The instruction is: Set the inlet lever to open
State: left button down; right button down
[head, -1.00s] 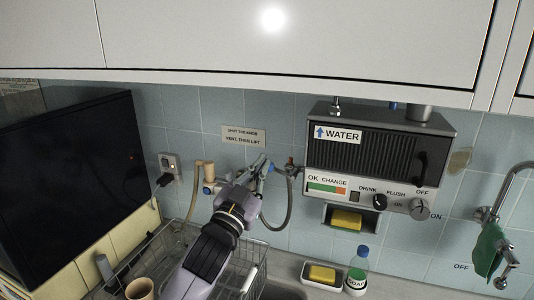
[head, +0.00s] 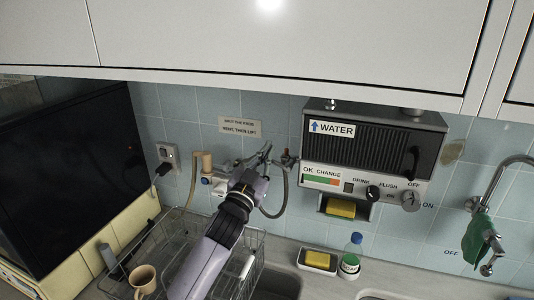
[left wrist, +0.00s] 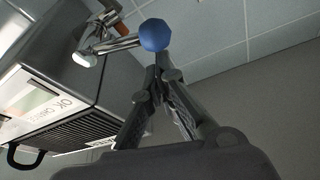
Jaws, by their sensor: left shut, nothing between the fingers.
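In the left wrist view a metal lever with a round blue knob (left wrist: 155,35) runs from a pipe fitting with an orange-brown part. My left gripper (left wrist: 159,72) is shut and empty, its fingertips just below the knob in that picture; whether they touch it I cannot tell. In the head view my left gripper (head: 262,156) is at the wall, left of a small reddish valve (head: 288,159) with a grey hose. The lever is hard to make out there, behind the fingers. No label for its positions is readable. My right gripper is not in view.
The WATER unit (head: 372,145) hangs right of the valve, with a yellow sponge (head: 341,209) below. A wire rack (head: 258,252) with a mug (head: 143,277) stands under my left arm. A soap bottle (head: 352,254) and a tap (head: 484,205) are to the right.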

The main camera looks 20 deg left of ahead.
pick_arm(q)
jog(key=n, duration=0.1)
jog(key=f+n+y+b, duration=0.1)
jog(key=n, duration=0.1)
jog(key=a+n+y+b, duration=0.1)
jog(key=n, duration=0.1)
jog(key=shift+a+f, duration=0.1)
jog(key=shift+f, duration=0.25)
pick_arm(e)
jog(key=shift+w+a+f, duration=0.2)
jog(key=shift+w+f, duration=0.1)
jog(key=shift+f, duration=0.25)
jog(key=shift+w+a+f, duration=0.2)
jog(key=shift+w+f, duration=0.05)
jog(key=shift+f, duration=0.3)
pick_arm(q)
jog(key=shift+a, duration=0.1)
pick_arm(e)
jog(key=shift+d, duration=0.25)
